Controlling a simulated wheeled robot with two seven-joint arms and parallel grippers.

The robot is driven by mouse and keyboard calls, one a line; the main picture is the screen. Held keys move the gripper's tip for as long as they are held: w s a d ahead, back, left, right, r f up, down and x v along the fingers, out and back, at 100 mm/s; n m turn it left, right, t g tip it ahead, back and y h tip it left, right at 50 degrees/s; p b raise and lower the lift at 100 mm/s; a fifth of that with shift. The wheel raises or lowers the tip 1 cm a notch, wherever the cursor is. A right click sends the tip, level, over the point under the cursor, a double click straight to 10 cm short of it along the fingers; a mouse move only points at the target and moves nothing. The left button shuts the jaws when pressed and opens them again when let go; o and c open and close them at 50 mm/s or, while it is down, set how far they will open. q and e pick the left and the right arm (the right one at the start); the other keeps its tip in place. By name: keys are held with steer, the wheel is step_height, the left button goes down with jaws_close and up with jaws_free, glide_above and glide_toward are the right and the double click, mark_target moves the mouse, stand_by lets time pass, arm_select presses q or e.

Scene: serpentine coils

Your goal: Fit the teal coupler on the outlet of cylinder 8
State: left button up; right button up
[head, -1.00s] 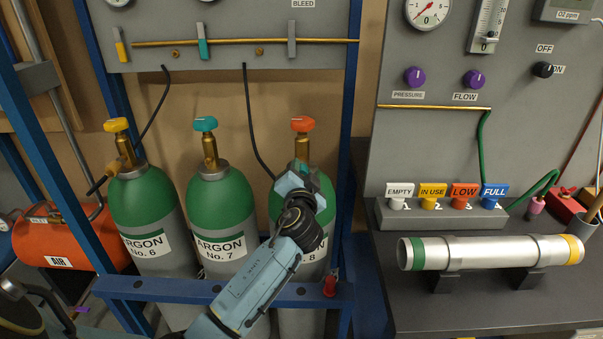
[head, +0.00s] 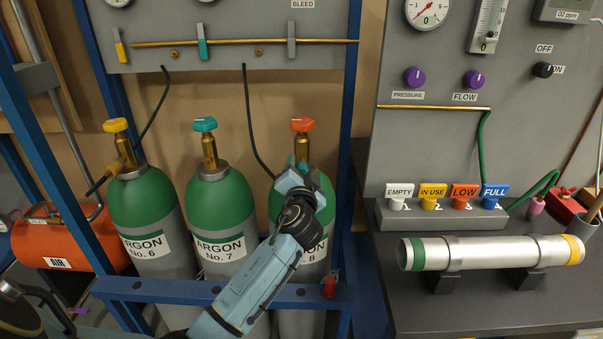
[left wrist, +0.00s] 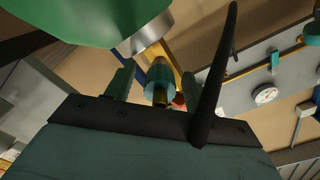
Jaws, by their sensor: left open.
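Cylinder 8 (head: 285,203) is green and grey with an orange handwheel (head: 302,125) on a brass valve (head: 301,148). My left gripper (head: 298,172) is in front of its neck and hides the outlet in the head view. In the left wrist view the open fingers of the left gripper (left wrist: 160,82) stand on either side of a teal coupler (left wrist: 159,74), with brass showing at its near end (left wrist: 160,98). I see gaps between coupler and fingers. I cannot tell whether the coupler is seated on the outlet. My right gripper is not in view.
Cylinder 7 (head: 217,215) and cylinder 6 (head: 143,215) stand to the left behind a blue rack bar (head: 180,291). A black hose (head: 249,125) hangs from the panel towards cylinder 8. A bench with a silver tube (head: 490,252) is at the right.

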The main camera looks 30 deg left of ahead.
arm_select(q)
steer(key=v, duration=1.3)
steer(key=shift+s+d+p, duration=0.15)
steer(key=shift+p, duration=0.2)
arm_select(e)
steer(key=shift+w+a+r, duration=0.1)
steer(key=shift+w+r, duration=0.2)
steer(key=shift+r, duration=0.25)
